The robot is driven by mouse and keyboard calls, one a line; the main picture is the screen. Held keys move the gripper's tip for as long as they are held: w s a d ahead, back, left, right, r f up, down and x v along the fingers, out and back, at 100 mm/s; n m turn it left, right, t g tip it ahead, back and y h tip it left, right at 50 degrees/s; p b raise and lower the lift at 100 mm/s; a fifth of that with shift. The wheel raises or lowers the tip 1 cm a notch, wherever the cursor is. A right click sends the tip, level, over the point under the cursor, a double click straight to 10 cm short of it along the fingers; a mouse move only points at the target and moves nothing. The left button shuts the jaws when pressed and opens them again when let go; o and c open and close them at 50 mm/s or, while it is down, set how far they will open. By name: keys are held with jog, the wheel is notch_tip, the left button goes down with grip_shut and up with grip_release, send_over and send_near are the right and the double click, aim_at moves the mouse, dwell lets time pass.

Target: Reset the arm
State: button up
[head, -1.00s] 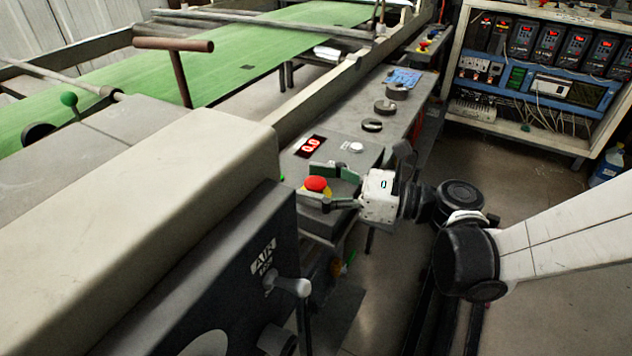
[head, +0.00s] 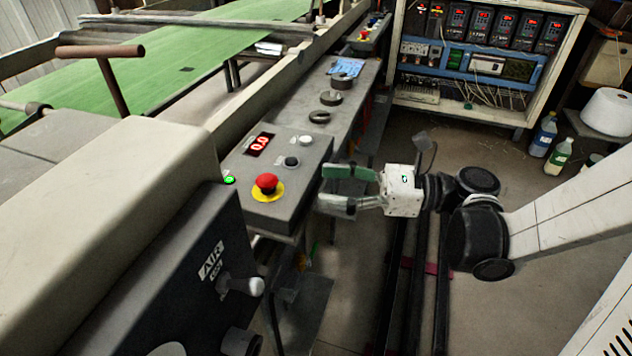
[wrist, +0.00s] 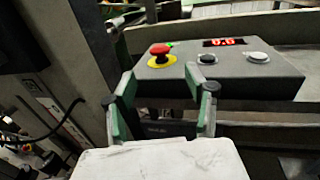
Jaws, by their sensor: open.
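My gripper (head: 338,188) is open and empty, its green-padded fingers pointing left toward the grey control box. In the head view it is apart from the box's right edge. In the wrist view my gripper (wrist: 166,92) shows both fingers spread, with the control box (wrist: 215,80) beyond them.
A grey machine housing with an AIR lever (head: 240,285) fills the left front. A green belt (head: 190,55) runs behind. A cabinet of electronics (head: 480,104) stands at the back right, with bottles (head: 544,134) beside it.

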jog(key=shift+d, duration=0.25)
dwell(0.4)
jog(key=n+h, duration=0.1)
jog(key=f+h, duration=0.1)
jog(key=shift+s+a+f+n+t+h, duration=0.1)
jog(key=shift+a+f+n+t+h, duration=0.2)
jog(key=shift+a+n+t, duration=0.1)
jog(key=s+d+f+n+t+h, duration=0.15)
jog(key=s+d+n+h, duration=0.25)
jog(key=d+n+h, duration=0.45)
jog(key=s+d+n+t+h, duration=0.3)
jog(key=d+n+h, duration=0.4)
jog(key=d+n, duration=0.15)
notch_tip(320, 180, up, 15)
jog(key=p, duration=1.5)
jog(key=shift+a+r+n, duration=0.2)
jog(key=shift+a+n, duration=0.1)
